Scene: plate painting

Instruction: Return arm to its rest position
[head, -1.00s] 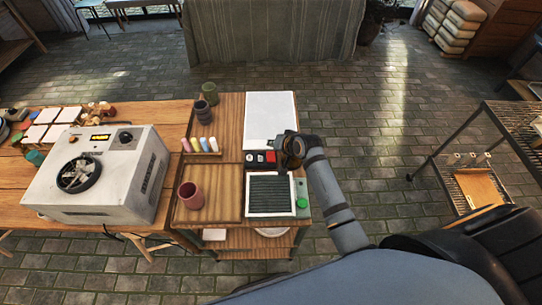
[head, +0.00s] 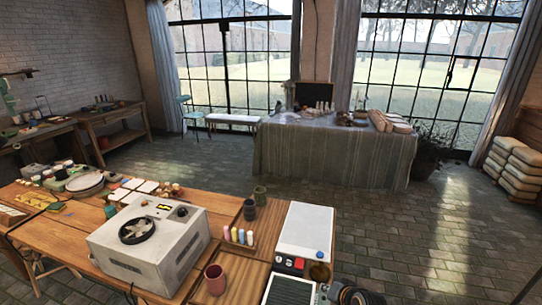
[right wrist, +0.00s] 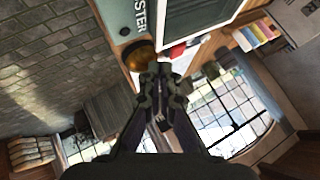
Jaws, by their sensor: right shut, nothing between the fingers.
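My right gripper (head: 326,291) is at the bottom edge of the head view, beside the dark ribbed panel (head: 288,291) of a pale machine. Its dark arm link runs off the lower edge. In the right wrist view its fingers (right wrist: 163,85) are together and empty, with the machine's green side panel and an amber round part (right wrist: 139,54) beyond them. The amber part also shows in the head view (head: 319,272), close to the gripper; I cannot tell whether they touch. My left gripper is not in view.
A white oven-like box (head: 150,245) with a round fan stands on the wooden table. A reddish cup (head: 215,279), several coloured bottles (head: 238,236) and dark cups (head: 250,209) stand between it and the machine's white plate (head: 305,230).

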